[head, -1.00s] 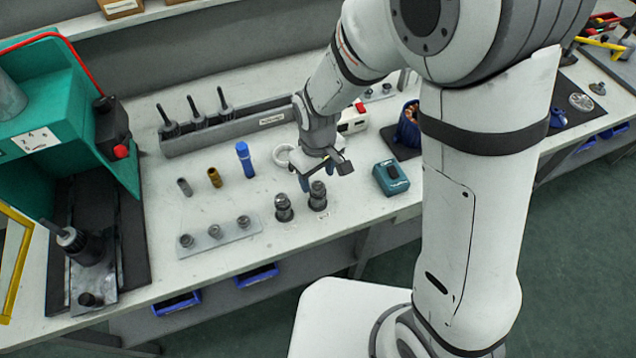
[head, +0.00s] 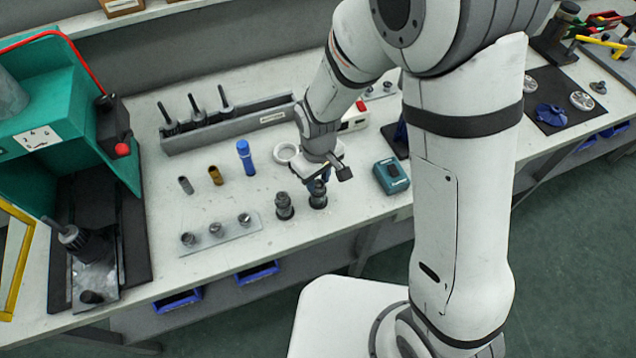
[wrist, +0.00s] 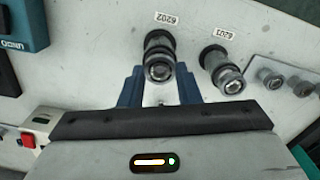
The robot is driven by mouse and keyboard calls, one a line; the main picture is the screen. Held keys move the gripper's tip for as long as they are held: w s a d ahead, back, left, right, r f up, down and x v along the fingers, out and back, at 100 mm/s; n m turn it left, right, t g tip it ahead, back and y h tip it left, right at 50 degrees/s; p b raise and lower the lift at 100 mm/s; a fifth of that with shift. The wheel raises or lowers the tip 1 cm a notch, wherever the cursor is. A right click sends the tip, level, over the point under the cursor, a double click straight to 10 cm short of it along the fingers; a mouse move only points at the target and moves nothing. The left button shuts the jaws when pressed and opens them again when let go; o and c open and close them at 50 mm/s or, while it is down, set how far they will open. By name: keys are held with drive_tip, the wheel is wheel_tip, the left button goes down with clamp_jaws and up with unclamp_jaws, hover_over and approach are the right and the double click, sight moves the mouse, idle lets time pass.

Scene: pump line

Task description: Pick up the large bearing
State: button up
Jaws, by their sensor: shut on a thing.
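Two dark posts carrying metal bearings stand near the front edge of the bench. The large bearing (wrist: 160,68) is at the top of the post beside the label reading 6202. My gripper (wrist: 160,86) has its blue fingers on either side of this bearing, shut on it. In the head view my gripper (head: 318,182) is low over the right-hand post (head: 318,201) and hides its top.
A plate (head: 217,235) with several small metal parts lies left of the posts. A teal box (head: 391,177) stands to the right.

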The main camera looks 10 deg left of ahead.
drive_tip(key=shift+r, duration=0.1)
wheel_tip(320, 180, up, 10)
drive_tip(key=shift+b, duration=0.45)
